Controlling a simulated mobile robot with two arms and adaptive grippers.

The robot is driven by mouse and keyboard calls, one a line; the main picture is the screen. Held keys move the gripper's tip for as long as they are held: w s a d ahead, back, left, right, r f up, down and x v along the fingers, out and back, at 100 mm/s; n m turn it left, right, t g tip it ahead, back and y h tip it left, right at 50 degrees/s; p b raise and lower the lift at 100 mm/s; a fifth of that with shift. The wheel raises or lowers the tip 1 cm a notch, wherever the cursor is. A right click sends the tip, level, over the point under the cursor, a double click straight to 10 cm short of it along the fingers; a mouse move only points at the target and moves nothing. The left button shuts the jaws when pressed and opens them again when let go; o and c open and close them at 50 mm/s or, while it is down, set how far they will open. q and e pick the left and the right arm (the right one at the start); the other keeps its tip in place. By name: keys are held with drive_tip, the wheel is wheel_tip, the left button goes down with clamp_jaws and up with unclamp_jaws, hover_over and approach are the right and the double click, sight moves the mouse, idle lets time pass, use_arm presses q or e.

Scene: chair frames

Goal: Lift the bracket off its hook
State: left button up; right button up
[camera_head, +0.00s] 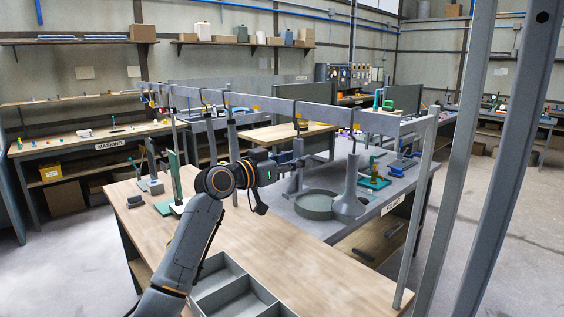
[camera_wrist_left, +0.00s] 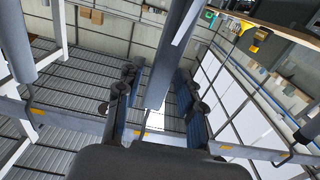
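Grey parts hang from hooks under a long overhead rail (camera_head: 330,112). In the head view my left gripper (camera_head: 288,170) is at one hanging grey bracket (camera_head: 298,148), in front of the rail's middle. In the left wrist view the two fingers (camera_wrist_left: 155,105) are spread, with a grey bar (camera_wrist_left: 168,60), seemingly this bracket, between them. Gaps show beside the bar, so the gripper looks open around it; contact is not clear. The bracket's lower part is partly hidden by the gripper. My right gripper is in neither view.
Another grey part (camera_head: 350,180) with a flared foot hangs to the right, beside a round grey tray (camera_head: 318,205) on the bench. A grey divided bin (camera_head: 228,293) stands at the front. A green upright fixture (camera_head: 174,180) stands left of my arm. Bare wooden bench top (camera_head: 290,262) lies in front.

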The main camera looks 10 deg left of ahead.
use_arm(q)
drive_tip(key=shift+a, duration=0.1)
clamp_jaws()
drive_tip(key=shift+s, duration=0.1)
drive_tip(key=shift+r, duration=0.15)
drive_tip(key=shift+r+p, duration=0.25)
drive_tip(key=shift+p, duration=0.05)
drive_tip(key=shift+r, duration=0.3)
drive_tip(key=shift+r+p, duration=0.55)
